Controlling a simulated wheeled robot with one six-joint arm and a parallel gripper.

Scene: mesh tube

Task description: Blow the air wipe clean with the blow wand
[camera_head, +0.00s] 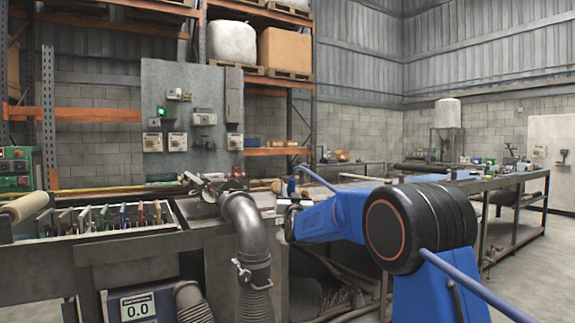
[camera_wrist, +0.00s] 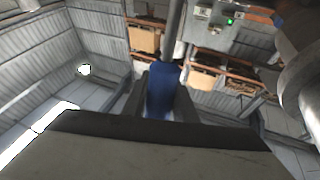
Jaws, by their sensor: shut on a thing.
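In the wrist view my gripper (camera_wrist: 162,95) has its dark fingers closed on both sides of a blue handle, which I take to be the blow wand (camera_wrist: 160,78). A grey tube runs up from the handle out of the picture. The air wipe is not clearly identifiable; small metal fittings (camera_head: 205,188) sit on the bench left of my gripper, beside the grey duct's top.
A thick grey duct (camera_head: 243,225) rises close left of my gripper; a large grey curved part (camera_wrist: 297,65) is near at right in the wrist view. A trough (camera_head: 110,222) with coloured clips lies left. A control panel (camera_head: 190,115) stands behind. A long bench (camera_head: 490,178) is at right.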

